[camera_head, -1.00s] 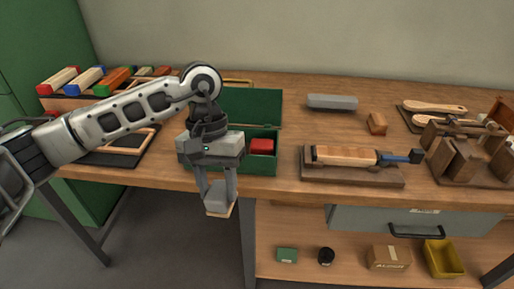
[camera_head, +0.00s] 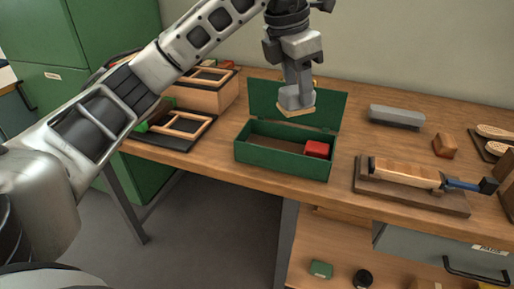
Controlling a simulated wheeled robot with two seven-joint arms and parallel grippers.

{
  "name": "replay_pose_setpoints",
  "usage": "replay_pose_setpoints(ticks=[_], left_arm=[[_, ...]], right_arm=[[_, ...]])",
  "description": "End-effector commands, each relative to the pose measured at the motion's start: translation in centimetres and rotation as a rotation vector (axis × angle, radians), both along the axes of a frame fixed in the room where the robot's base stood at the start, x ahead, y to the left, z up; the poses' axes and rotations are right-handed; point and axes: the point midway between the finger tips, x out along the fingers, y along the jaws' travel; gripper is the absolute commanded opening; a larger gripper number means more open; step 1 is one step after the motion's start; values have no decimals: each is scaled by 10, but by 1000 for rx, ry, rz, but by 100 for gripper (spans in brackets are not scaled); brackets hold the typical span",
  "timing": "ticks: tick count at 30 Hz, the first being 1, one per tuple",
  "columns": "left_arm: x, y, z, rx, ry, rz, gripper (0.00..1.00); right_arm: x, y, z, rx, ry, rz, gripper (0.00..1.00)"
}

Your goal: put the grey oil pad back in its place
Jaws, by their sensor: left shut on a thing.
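My left gripper (camera_head: 297,92) is shut on the grey oil pad (camera_head: 296,103), a small grey block with a pale tan underside. It holds the pad in the air above the open green box (camera_head: 268,155), in front of the raised lid (camera_head: 325,110). The box stands on the workbench with a red block (camera_head: 317,149) at its right end. The left part of the box's inside looks empty. My right gripper is not in view.
A wooden brush block on a dark board (camera_head: 410,185) lies right of the box. A grey bar (camera_head: 396,117) and a small brown block (camera_head: 445,145) lie behind it. A wooden frame on a dark mat (camera_head: 170,137) lies to the left.

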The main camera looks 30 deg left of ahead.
Motion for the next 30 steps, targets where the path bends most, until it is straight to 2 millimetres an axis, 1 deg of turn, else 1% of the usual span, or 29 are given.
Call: replay_pose_setpoints(ticks=[2, 4, 8, 12, 14, 15, 18, 22, 30], left_arm=[[2, 2, 2, -3, 2, 51, 20], [5, 10, 0, -4, 4, 72, 20], [16, 35, -12, -5, 8, 78, 20], [30, 67, -28, -4, 9, 77, 20], [36, 80, -34, -6, 8, 76, 20], [39, 89, -39, -4, 8, 76, 20], [45, 102, -61, -4, 8, 72, 20], [52, 116, -78, -4, 6, 71, 20], [57, 127, -94, -3, 5, 68, 20]], right_arm=[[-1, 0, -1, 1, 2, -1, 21], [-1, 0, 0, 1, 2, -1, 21], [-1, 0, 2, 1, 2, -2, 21], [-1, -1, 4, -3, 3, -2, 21], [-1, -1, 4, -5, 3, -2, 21], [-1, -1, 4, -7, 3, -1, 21], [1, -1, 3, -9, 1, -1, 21], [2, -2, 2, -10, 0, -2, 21], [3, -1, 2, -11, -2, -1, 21]])
